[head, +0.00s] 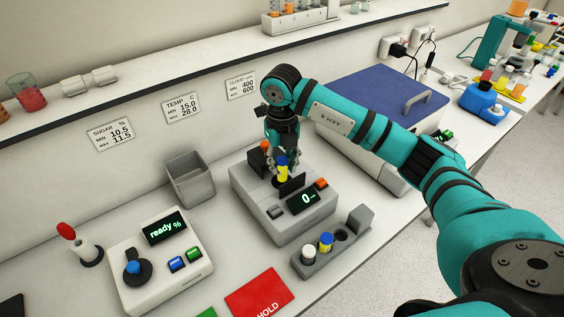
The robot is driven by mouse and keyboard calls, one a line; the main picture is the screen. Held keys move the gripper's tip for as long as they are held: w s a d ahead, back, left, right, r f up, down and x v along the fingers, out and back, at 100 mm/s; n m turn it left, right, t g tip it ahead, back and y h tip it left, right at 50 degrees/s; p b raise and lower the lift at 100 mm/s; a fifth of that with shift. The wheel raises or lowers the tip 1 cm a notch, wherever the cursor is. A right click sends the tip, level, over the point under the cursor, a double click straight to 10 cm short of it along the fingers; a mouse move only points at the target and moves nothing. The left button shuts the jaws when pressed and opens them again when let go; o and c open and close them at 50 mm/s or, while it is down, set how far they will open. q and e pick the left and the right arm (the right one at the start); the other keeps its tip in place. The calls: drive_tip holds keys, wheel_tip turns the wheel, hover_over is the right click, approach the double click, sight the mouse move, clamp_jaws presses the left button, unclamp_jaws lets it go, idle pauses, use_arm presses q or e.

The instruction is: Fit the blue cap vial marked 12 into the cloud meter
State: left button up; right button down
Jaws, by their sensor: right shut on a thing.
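The cloud meter (262,213) is a grey box in the middle of the bench, with a small display reading 0 and an orange button. My right gripper (282,172) points down over the top of the meter and is shut on a vial with a blue cap (282,160) and a yellow body. The vial looks upright, behind a dark upright plate on the meter. Its lower end is hidden, so I cannot tell whether it sits in the meter's opening. No number on it is legible. My left gripper is not in view.
A grey rack (333,258) in front holds a white-capped vial (308,252) and another blue-capped vial (326,241), with an empty hole beside them. A sugar meter (160,268), a grey bin (190,180) and a red HOLD mat (259,293) stand around. A blue-lidded box (385,100) is behind my right arm.

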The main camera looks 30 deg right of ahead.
sight(282, 177)
drive_tip(key=shift+f+b, duration=1.85)
drive_tip(key=shift+f, duration=0.55)
idle(0.3)
drive_tip(key=shift+s+f, duration=0.2)
drive_tip(key=c, duration=0.9)
unclamp_jaws()
drive_tip(key=shift+a+f, duration=0.1)
drive_tip(key=shift+f, duration=0.05)
drive_tip(key=shift+c, duration=0.2)
drive_tip(key=shift+w, duration=0.1)
